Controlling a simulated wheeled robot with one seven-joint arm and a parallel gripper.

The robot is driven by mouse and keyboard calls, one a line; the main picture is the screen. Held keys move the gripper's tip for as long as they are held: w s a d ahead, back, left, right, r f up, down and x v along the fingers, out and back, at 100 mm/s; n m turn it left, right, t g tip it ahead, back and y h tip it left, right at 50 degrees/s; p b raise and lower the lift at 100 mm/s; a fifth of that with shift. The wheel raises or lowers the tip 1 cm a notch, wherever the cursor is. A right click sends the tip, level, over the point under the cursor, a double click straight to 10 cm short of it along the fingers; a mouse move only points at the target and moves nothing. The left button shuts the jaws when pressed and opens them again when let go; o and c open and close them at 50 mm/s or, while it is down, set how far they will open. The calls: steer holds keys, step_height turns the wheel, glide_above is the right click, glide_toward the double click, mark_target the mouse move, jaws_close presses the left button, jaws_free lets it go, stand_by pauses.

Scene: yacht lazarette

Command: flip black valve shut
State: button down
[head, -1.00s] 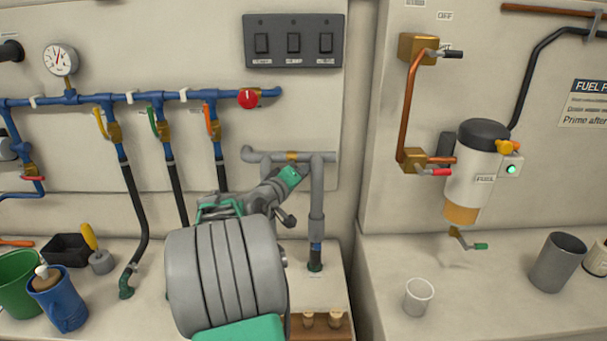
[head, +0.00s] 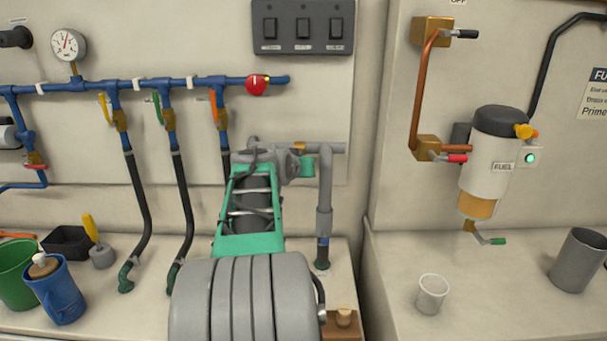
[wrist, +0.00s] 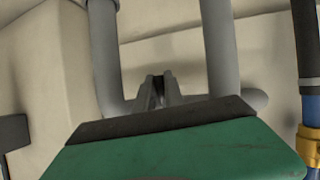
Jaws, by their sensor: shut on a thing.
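A brass valve body (head: 300,147) sits on the grey horizontal pipe in the middle of the wall. My gripper (head: 306,165) is right at it, just below and in front of the pipe. In the wrist view my gripper's narrow fingers (wrist: 160,90) are close together between two grey pipes (wrist: 220,50). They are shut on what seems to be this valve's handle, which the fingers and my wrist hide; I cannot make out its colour. A separate black-handled lever (head: 464,34) is on a brass block at the upper right, well away from my gripper.
Blue pipes (head: 140,85) with yellow, green and orange levers and black hoses (head: 138,195) run left of my arm. A fuel filter (head: 490,165) hangs at the right. A white cup (head: 432,293) and grey cup (head: 578,260) stand on the right counter.

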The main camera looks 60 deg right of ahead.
steer(key=shift+w+a+m+b, duration=0.1)
steer(key=shift+w+m+b, duration=0.05)
steer(key=shift+m+b, duration=0.15)
steer(key=shift+t, duration=0.3)
steer(key=c, duration=1.5)
jaws_free()
steer(key=shift+o, duration=0.2)
steer(key=v, duration=0.7)
steer(key=shift+a+r+b, duration=0.3)
steer(key=shift+b, duration=0.1)
